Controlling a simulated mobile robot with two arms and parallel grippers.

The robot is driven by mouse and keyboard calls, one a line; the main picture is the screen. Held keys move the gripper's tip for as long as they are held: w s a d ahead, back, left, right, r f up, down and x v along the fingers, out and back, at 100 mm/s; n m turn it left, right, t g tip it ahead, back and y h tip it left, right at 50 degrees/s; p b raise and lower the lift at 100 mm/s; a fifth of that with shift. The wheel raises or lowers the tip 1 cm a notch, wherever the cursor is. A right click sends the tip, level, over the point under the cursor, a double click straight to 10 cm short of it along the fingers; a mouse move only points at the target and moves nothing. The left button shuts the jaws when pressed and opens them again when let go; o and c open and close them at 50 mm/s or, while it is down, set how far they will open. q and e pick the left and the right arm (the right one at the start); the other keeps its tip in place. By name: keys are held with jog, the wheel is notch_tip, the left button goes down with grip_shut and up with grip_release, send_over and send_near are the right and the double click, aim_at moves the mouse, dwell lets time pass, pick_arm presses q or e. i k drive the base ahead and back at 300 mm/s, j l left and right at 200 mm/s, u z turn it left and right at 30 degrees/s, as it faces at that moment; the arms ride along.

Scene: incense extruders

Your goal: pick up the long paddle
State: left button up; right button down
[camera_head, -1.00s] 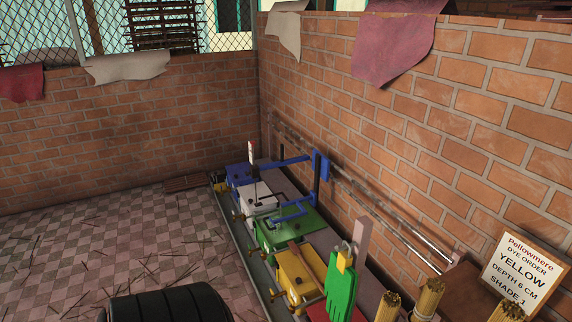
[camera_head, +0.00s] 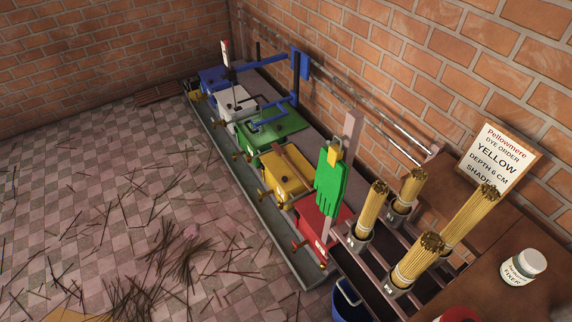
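A long thin brown piece (camera_head: 291,163) lies across the top of the yellow box (camera_head: 276,181); it may be the long paddle, but it is too small to be sure. Neither of my grippers shows in the head view.
Blue (camera_head: 214,77), green (camera_head: 270,131) and red (camera_head: 312,221) boxes share a grey trough along the brick wall. Green gloves (camera_head: 330,183) hang from a post. Bundled sticks (camera_head: 415,258) stand in holders near an order sign (camera_head: 497,157). Dark sticks litter the floor.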

aim_at(274, 145)
jog(key=z, duration=2.6)
jog(key=u, duration=2.6)
jog(key=i+j+z, duration=0.1)
jog(key=z, duration=0.4)
jog(key=j+z, duration=0.1)
jog(key=z, duration=0.35)
jog(key=i+j+z, duration=0.1)
jog(key=z, duration=0.4)
jog(key=j+z, duration=0.25)
jog(key=j, duration=0.45)
jog(key=i+j+z, duration=0.1)
jog(key=j+z, duration=0.15)
jog(key=j, duration=0.5)
jog(key=k+j+z, duration=0.1)
jog(key=j+z, duration=0.15)
jog(key=j, duration=0.5)
jog(key=k+j+z, duration=0.1)
jog(key=j+z, duration=0.15)
jog(key=j, duration=0.45)
